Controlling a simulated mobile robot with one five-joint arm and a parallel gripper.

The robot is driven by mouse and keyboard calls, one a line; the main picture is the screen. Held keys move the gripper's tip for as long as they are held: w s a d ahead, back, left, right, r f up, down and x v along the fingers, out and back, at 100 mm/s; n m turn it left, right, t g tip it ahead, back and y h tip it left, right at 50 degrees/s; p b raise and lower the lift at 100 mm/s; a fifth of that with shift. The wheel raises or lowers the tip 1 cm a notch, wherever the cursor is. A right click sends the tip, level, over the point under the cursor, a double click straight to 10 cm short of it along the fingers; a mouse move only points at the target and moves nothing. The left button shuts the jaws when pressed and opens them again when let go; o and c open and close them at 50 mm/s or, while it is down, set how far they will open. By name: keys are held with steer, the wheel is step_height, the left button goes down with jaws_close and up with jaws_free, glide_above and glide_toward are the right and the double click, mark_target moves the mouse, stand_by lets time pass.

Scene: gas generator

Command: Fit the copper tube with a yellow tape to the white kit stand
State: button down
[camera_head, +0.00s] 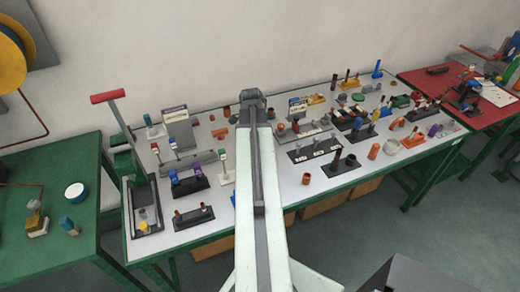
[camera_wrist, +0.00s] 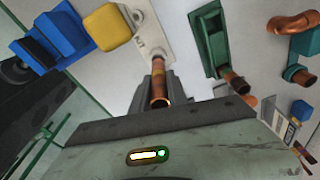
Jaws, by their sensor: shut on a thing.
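In the wrist view my gripper (camera_wrist: 160,76) is shut on a copper tube (camera_wrist: 160,92), whose open end faces the camera. No yellow tape can be made out on it. Just beyond the fingers is a white stand plate (camera_wrist: 152,32) with dark lettering and a yellow block (camera_wrist: 106,27) at its left. The tube lines up with the plate in this view, but I cannot tell whether they touch. In the head view my gripper is at the far end of my arm, over the back middle of the table, and its fingers and the tube are hidden.
Close around the gripper in the wrist view are a blue part (camera_wrist: 52,40) and a green stand (camera_wrist: 208,42) with a copper tube (camera_wrist: 233,82). In the head view the white table (camera_head: 290,188) is crowded with several stands, including a black one (camera_head: 341,166).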

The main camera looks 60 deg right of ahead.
steer(key=shift+f+b, duration=2.1)
steer(key=shift+b, duration=0.05)
steer(key=c, duration=1.2)
jaws_free()
steer(key=shift+r, duration=0.1)
steer(key=r+p, duration=0.8)
steer(key=shift+w+a, duration=0.3)
steer(key=shift+f, duration=0.1)
